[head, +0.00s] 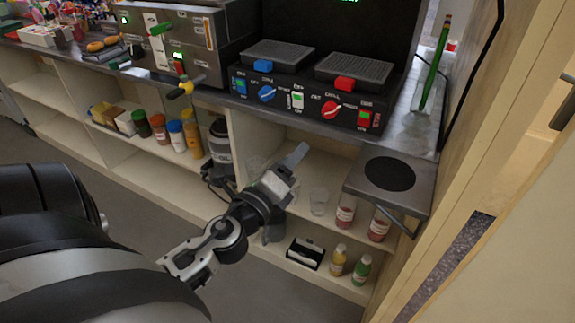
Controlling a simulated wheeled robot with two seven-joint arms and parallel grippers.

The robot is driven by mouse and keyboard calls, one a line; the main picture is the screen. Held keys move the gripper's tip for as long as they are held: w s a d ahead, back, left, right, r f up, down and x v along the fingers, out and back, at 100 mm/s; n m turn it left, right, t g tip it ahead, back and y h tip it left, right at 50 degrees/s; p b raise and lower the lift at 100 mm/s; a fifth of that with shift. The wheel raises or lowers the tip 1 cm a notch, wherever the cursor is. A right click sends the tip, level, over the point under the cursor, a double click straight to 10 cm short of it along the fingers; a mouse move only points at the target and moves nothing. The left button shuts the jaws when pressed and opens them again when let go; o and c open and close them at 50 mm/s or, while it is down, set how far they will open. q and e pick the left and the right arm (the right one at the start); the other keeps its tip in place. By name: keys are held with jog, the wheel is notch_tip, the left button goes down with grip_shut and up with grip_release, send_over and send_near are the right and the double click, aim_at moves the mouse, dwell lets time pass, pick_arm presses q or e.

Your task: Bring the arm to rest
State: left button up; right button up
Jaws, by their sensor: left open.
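My left gripper (293,172) is at the middle of the view, in front of the open shelves under the counter. Its jaws are open and I see nothing between them. My left arm comes in from the lower left, bent at the elbow, with the forearm running up and to the right. The gripper and wrist cover part of the shelf behind them. My right gripper is not in view.
The counter (205,95) carries machines with switches and two grill plates. A fold-out shelf with a dark disc (387,174) juts out at right, near the gripper. Clear cups (319,202), jars and bottles (338,260) stand on the shelves. The floor (125,215) is clear.

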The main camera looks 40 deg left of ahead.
pick_arm(q)
jog(key=shift+s+d, duration=0.1)
jog(key=shift+s, duration=0.3)
